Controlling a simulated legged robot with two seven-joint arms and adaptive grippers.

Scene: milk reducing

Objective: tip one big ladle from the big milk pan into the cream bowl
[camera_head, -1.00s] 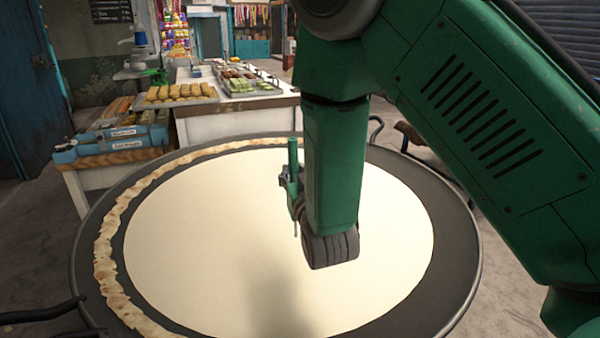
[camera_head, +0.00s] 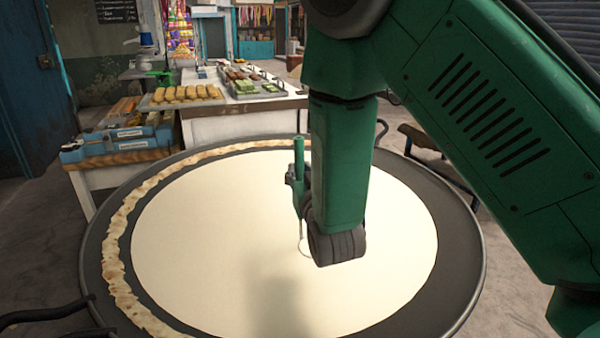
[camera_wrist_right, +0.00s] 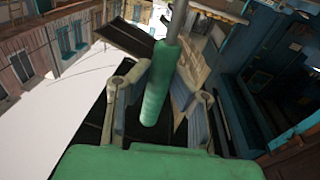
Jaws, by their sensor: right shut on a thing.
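The big milk pan (camera_head: 462,255) is a wide dark round pan filled with pale milk (camera_head: 215,235). A crinkled browned skin (camera_head: 112,245) runs along its left and far rim. My right gripper (camera_head: 298,183) is over the milk, partly behind my forearm. It is shut on the ladle's green handle (camera_head: 299,155), which also shows between the fingers in the right wrist view (camera_wrist_right: 158,85). A metal shaft (camera_wrist_right: 178,22) extends from the handle there. A thin curved piece, perhaps the ladle's, shows below the gripper; its bowl cannot be made out. No cream bowl is identifiable. My left gripper is not seen.
Beyond the pan stands a white counter (camera_head: 225,124) with trays of sweets (camera_head: 187,95). Blue boxes (camera_head: 115,140) sit at the left. A dark looped pan handle (camera_head: 382,130) sticks out at the far right rim, and a wooden bench (camera_head: 420,138) stands beyond it.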

